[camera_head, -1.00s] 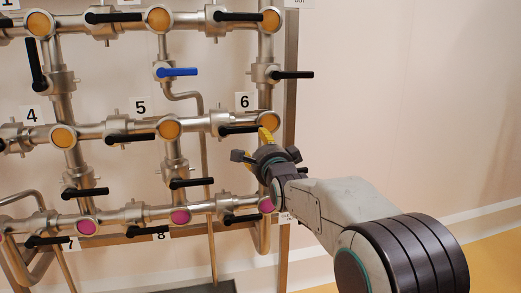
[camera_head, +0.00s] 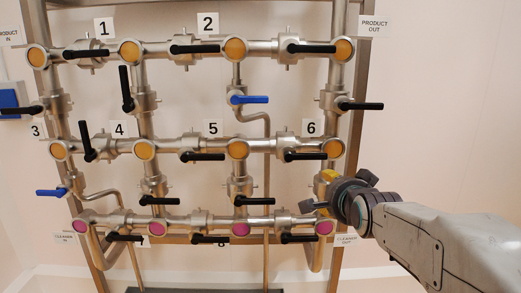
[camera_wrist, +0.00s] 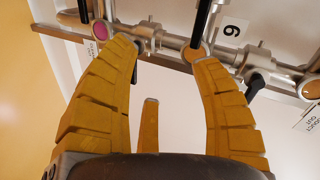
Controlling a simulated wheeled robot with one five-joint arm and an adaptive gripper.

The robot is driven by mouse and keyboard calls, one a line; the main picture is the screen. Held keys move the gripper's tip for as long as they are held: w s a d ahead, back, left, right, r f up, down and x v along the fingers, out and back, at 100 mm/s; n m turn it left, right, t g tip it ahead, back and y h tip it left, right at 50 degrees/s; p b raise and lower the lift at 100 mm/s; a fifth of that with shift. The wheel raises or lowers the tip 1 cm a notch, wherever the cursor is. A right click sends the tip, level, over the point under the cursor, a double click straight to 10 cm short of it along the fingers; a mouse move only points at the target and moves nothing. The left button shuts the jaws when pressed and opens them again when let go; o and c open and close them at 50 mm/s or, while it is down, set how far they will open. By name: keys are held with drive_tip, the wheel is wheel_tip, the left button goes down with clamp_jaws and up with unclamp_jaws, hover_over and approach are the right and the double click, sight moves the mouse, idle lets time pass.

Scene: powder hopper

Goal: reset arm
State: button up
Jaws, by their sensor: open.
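My gripper (camera_head: 325,190) is at the lower right of the pipe rack in the head view, in front of the right-hand upright. In the wrist view its yellow fingers (camera_wrist: 160,50) are spread apart with nothing between them. A black valve handle (camera_wrist: 200,18) shows beyond the fingertips, near the label 6 (camera_wrist: 231,31). In the head view the black handle by label 6 (camera_head: 305,156) lies level, just above my gripper. I cannot tell whether a finger touches any pipe or handle.
The steel pipe rack (camera_head: 190,223) carries several black handles and blue handles (camera_head: 249,99). Orange caps sit on the upper rows and magenta caps (camera_head: 240,230) on the bottom row. A blue box (camera_head: 10,97) is at the far left. The wall to the right is bare.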

drive_tip(key=s+r+n+g+p, duration=0.1)
drive_tip(key=s+n+g+p, duration=0.4)
drive_tip(key=s, duration=1.1)
drive_tip(key=s+r+n+g+p, duration=0.2)
drive_tip(key=s+n+g+p, duration=0.3)
drive_tip(key=s+p, duration=0.8)
drive_tip(key=s+n, duration=0.3)
drive_tip(key=s, duration=0.1)
drive_tip(key=shift+a+r+n, duration=0.2)
drive_tip(key=shift+r+n, duration=0.05)
drive_tip(key=shift+n, duration=0.15)
